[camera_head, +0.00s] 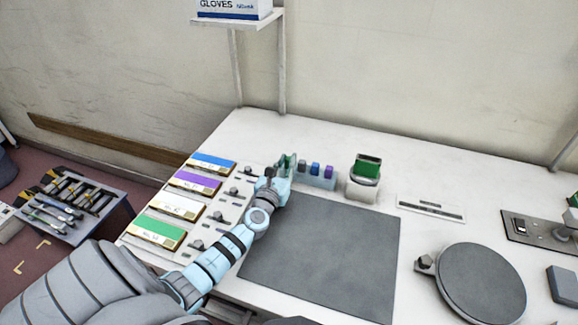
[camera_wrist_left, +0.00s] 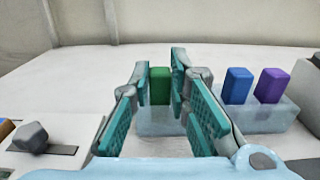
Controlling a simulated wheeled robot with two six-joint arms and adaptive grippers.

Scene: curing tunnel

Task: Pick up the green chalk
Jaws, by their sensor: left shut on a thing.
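The green chalk (camera_wrist_left: 160,86) stands upright in the leftmost place of the pale blue holder (camera_wrist_left: 262,121), between my left gripper's teal fingers. My left gripper (camera_wrist_left: 160,76) is shut on it, with a finger on each side. In the head view my left gripper (camera_head: 286,164) is at the left end of the holder (camera_head: 318,180), and I cannot make out the green chalk clearly behind the fingers. The chalk's lower end appears to be still in the holder. My right gripper is not in view.
A blue chalk (camera_wrist_left: 238,86) and a purple chalk (camera_wrist_left: 272,86) stand right of the gripper. A white block with a green-topped piece (camera_head: 368,165) is farther right. Colored labeled panels (camera_head: 156,231) lie left of my arm. A dark mat (camera_head: 320,255) is clear.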

